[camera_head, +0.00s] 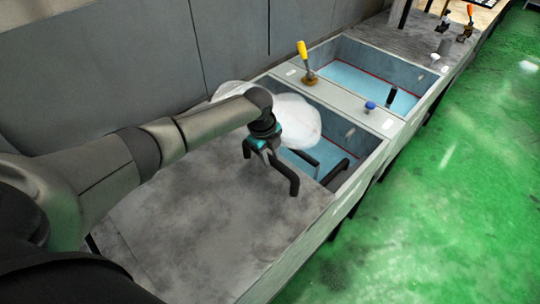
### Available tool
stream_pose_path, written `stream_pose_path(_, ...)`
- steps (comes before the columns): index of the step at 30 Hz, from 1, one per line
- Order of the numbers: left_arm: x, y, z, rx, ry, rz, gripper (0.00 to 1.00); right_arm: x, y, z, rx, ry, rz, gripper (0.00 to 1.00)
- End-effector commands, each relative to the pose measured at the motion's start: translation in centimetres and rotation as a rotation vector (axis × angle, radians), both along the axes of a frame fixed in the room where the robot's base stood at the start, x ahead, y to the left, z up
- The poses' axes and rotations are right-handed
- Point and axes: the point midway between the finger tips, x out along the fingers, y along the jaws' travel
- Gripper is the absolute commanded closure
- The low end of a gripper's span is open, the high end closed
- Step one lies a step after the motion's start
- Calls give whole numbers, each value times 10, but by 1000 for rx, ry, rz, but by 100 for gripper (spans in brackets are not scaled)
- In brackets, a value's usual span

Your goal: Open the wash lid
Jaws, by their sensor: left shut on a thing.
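My left arm comes in from the left. Its gripper (270,168) is over the edge between the flat grey mottled top and the near open basin (361,151). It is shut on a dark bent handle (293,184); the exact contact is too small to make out. A pale, cloudy rounded cover (302,117) stands behind the gripper, partly hidden by my arm. I cannot tell whether the handle belongs to it or to the grey top (210,230). My right gripper is not in view.
Dark bars (335,172) sit inside the near basin. A far basin (368,75) with blue bottom is open. A yellow-handled lever (304,58) and blue knob (370,106) stand on the divider. A grey wall (110,70) runs behind; green floor (440,200) is clear at right.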

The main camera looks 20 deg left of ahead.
Motion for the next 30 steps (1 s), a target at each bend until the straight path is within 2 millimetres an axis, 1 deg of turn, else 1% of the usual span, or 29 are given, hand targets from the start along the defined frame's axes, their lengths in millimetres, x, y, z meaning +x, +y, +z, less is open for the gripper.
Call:
stream_pose_path(5, 0, 1, 0, 1, 0, 1, 100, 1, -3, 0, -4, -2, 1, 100)
stream_pose_path(6, 0, 1, 0, 1, 0, 1, 63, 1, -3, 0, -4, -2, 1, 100)
stream_pose_path(12, 0, 0, 0, 0, -1, 1, 41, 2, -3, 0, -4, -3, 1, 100)
stream_pose_path(13, 0, 0, 0, 0, -1, 1, 39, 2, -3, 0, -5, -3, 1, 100)
stream_pose_path(20, 0, 0, 1, 0, -1, 1, 39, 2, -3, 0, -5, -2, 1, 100)
stream_pose_path(23, 0, 1, 4, 0, -2, 1, 39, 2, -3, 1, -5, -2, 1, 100)
stream_pose_path(26, -2, 1, 13, 0, -2, 0, 39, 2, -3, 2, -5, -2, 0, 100)
stream_pose_path(30, -5, 3, 34, -1, -5, 0, 39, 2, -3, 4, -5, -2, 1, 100)
